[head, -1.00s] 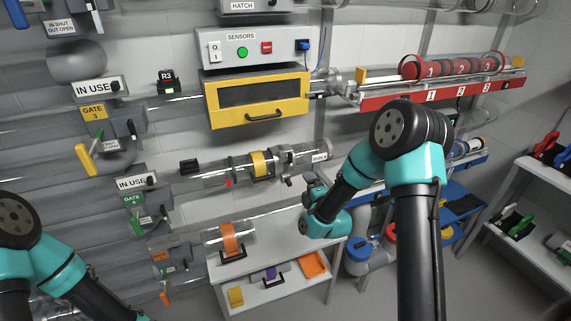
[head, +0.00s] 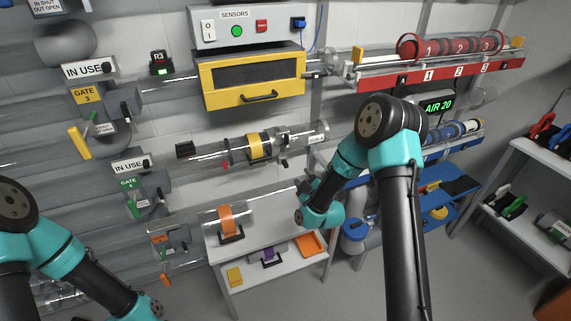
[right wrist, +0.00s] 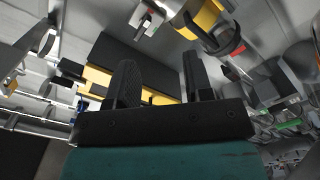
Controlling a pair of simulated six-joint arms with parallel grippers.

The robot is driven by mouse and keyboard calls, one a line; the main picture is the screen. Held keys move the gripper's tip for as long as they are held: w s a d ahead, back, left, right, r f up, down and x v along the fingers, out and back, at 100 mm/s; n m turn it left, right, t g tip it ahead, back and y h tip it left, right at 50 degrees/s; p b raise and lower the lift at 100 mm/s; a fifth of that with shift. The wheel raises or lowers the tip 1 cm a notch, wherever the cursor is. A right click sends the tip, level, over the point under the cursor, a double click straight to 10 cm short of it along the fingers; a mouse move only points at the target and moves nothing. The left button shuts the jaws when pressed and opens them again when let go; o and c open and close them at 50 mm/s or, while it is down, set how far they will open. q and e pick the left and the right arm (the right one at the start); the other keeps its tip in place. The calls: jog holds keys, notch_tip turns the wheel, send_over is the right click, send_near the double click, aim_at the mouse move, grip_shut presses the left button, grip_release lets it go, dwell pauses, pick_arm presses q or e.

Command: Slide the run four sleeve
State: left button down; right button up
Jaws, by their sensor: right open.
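The run four line is a clear horizontal tube in the middle of the head view, with a small label reading roughly "RUN 4" (head: 317,139) at its right end. A clear sleeve section with a yellow band (head: 258,146) and metal fittings sits on it, and a small red mark shows below. My right gripper (head: 305,186) is small and partly hidden by its wrist, below and right of the yellow band, apart from the tube. In the right wrist view my right gripper (right wrist: 160,82) has its two black fingers apart with nothing between them. My left gripper is out of view.
A yellow-framed sensor drawer (head: 252,78) hangs above the tube. A red rail with numbered red carriers (head: 455,47) is at upper right. A white shelf table (head: 270,237) holding an orange-banded piece (head: 226,222) stands below. Gate levers (head: 79,142) project at left.

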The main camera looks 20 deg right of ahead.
aim_at(287, 166)
notch_tip(287, 166, down, 6)
jog(key=m, duration=0.9)
jog(key=shift+s, duration=0.15)
jog(key=shift+r, duration=0.1)
jog(key=w, duration=1.1)
jog(key=w+a, duration=0.1)
jog(key=w, duration=0.5)
jog(key=shift+w, duration=0.25)
grip_shut()
